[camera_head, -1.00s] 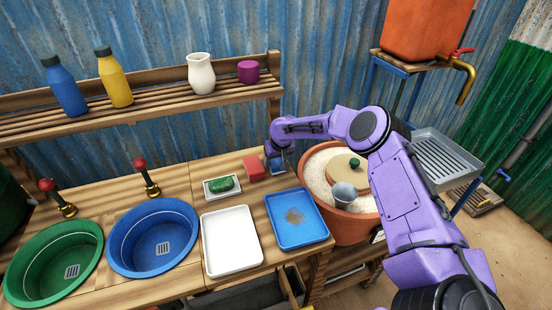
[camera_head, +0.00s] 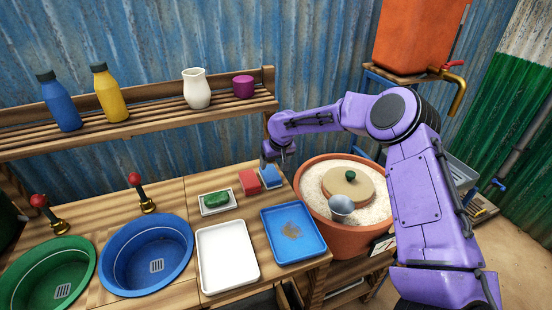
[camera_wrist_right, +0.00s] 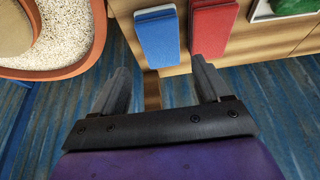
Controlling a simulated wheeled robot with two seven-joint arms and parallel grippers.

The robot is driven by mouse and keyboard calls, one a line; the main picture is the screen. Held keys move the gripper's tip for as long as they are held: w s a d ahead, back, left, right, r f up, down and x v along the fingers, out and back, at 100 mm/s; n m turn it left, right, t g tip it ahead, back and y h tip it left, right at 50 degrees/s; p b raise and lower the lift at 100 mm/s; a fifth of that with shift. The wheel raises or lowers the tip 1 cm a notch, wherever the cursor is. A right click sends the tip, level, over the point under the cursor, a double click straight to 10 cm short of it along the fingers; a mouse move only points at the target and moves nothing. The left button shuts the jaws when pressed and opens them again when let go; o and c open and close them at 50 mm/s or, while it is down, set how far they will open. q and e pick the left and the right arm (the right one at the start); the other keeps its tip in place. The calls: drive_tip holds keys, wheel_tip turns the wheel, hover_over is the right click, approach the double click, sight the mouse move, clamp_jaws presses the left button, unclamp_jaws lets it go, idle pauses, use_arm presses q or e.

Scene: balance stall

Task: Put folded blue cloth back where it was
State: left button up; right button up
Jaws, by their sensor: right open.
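The folded blue cloth (camera_head: 271,178) lies flat on the wooden counter, just right of a folded red cloth (camera_head: 250,182). My right gripper (camera_head: 277,157) is open and empty just behind the blue cloth, toward the wall. In the right wrist view, the blue cloth (camera_wrist_right: 157,40) lies beyond the open fingertips (camera_wrist_right: 160,68), apart from them, with the red cloth (camera_wrist_right: 212,28) beside it and a narrow gap between the two. My left gripper is not in view.
A green soap in a white dish (camera_head: 217,207) sits left of the cloths. A blue tray (camera_head: 316,248) and a white tray (camera_head: 228,258) lie in front. A terracotta tub (camera_head: 345,240) of pale grains stands to the right. The shelf (camera_head: 150,122) is behind.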

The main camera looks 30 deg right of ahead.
drive_tip(key=shift+v, duration=1.9)
